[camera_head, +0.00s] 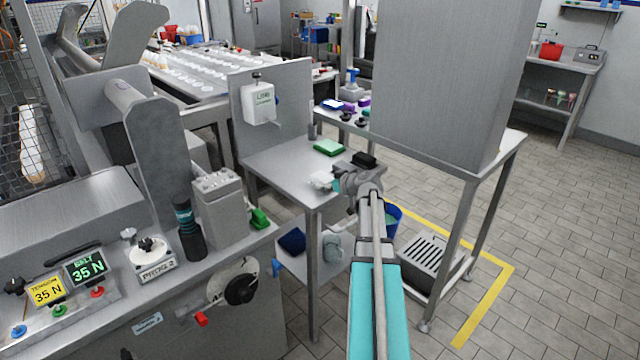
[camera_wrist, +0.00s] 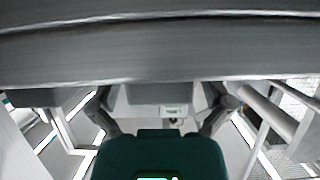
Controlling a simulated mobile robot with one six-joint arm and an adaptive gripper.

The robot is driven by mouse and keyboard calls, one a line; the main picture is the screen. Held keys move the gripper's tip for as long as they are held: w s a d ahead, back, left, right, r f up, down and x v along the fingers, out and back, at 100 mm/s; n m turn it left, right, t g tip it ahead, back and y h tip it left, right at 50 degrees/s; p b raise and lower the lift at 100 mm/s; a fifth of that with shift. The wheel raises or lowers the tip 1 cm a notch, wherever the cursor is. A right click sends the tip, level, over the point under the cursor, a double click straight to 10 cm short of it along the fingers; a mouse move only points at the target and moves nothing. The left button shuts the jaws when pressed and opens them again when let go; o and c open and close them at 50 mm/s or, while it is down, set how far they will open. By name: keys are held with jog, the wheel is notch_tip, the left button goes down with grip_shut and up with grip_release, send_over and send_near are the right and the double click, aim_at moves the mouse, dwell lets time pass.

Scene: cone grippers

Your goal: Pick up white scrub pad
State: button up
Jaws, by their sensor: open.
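A small white item (camera_head: 322,180), perhaps the white scrub pad, lies near the front right corner of the steel side table (camera_head: 275,170). My gripper (camera_head: 345,178) is at that corner, just right of the white item in the head view. Whether they touch cannot be told. A broad grey surface crosses the top of the wrist view, and no white pad can be made out there.
A green pad (camera_head: 328,147) lies farther back on the side table. A dispenser (camera_head: 258,103) hangs on its back panel. A large steel cabinet (camera_head: 440,80) rises at the right. A blue bucket (camera_head: 393,219) and grey crate (camera_head: 430,262) stand below.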

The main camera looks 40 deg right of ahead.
aim_at(319, 174)
jog(key=c, duration=0.8)
jog(key=shift+r, duration=0.15)
notch_tip(319, 174, up, 3)
jog(key=p, duration=0.3)
jog(key=r+p+v, duration=0.1)
jog(key=p+v, duration=0.2)
jog(key=v, duration=0.2)
jog(key=w+r+p+v, duration=0.1)
jog(key=p+v, duration=0.2)
jog(key=v, duration=0.3)
jog(key=r+p+v, duration=0.1)
jog(key=p+v, duration=0.3)
jog(key=v, duration=0.1)
jog(key=shift+s+d+r, duration=0.15)
jog(key=shift+d+r, duration=0.1)
jog(key=shift+d, duration=0.1)
